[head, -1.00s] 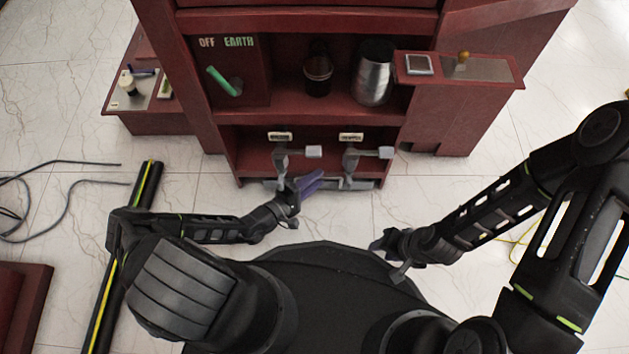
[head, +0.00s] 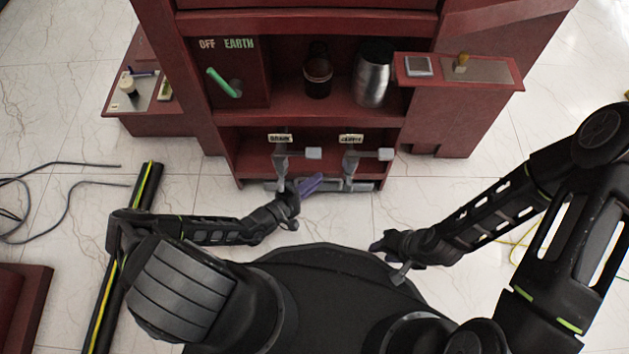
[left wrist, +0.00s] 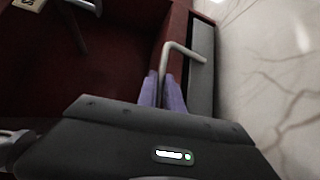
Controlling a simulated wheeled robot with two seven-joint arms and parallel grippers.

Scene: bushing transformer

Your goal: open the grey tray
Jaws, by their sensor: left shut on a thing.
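The grey tray (head: 362,186) sits low at the foot of the red cabinet, below two grey valves. In the left wrist view its grey surface (left wrist: 201,80) runs beside the red cabinet, with a light bent handle (left wrist: 186,49) in front. My left gripper (head: 312,184) is at the tray's front, left of its middle. Its purple fingers (left wrist: 163,92) are shut on the handle, one on each side of the bar. My right gripper (head: 385,245) hangs apart from the cabinet, above my base; its fingers are too small to read.
Two grey valves (head: 283,160) and (head: 352,162) with label plates stand just above the tray. The shelf above holds a dark jar (head: 318,75) and a metal canister (head: 373,75). The tiled floor (head: 420,195) right of the tray is clear.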

